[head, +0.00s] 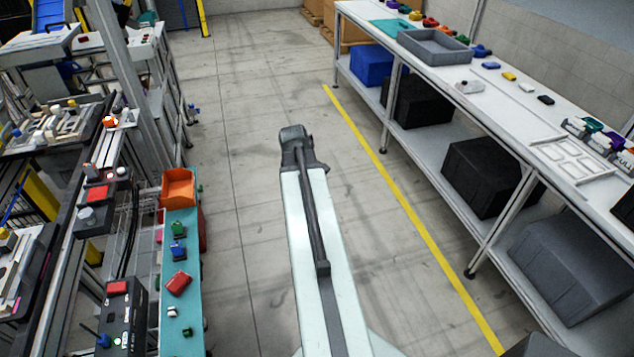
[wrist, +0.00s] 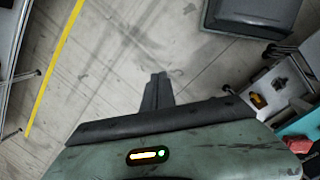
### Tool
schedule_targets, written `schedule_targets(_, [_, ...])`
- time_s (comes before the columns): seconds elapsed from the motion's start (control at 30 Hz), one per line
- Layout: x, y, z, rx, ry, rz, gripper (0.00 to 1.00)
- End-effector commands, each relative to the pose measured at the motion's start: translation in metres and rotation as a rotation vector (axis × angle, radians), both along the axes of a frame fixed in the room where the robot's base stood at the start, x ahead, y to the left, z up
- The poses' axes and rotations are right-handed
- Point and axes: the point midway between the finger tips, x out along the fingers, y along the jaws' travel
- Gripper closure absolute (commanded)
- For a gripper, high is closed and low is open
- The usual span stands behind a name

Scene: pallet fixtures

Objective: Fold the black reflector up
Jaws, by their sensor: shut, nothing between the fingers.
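I cannot make out the black reflector for certain in either view. Pallet fixtures (head: 58,128) with small parts on them stand at the left edge of the head view, and a second one (head: 22,270) is cut off below. My gripper (wrist: 157,78) shows in the wrist view with its dark fingers together and empty, over bare floor. In the head view my arm reaches forward over the aisle, apart from the fixtures and benches; its fingertips cannot be told apart there.
A teal side shelf (head: 183,300) holds an orange bin (head: 178,188) and small coloured parts. A long white bench (head: 490,95) on the right carries a grey tray (head: 435,46), with crates (head: 480,175) below. A yellow line (head: 420,225) marks the floor; the aisle is clear.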

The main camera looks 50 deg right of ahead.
Motion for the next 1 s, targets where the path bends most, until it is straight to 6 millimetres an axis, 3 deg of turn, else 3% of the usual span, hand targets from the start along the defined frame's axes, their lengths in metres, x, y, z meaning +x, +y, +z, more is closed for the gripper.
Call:
schedule_targets(0.03, [0.034, 0.049, -0.001, 0.004, -0.025, -0.016, 1.0])
schedule_targets(0.1, [0.072, 0.115, -0.002, 0.018, -0.06, -0.075, 1.0])
schedule_targets(0.2, [0.109, 0.213, -0.003, 0.045, -0.096, -0.157, 1.0])
schedule_targets(0.3, [0.125, 0.297, -0.003, 0.074, -0.115, -0.231, 1.0])
schedule_targets(0.4, [0.129, 0.358, -0.003, 0.095, -0.121, -0.29, 1.0])
schedule_targets(0.5, [0.128, 0.394, -0.003, 0.107, -0.122, -0.326, 1.0])
schedule_targets(0.6, [0.127, 0.405, -0.003, 0.112, -0.122, -0.345, 1.0])
schedule_targets(1.0, [0.128, 0.405, -0.003, 0.112, -0.123, -0.348, 1.0])
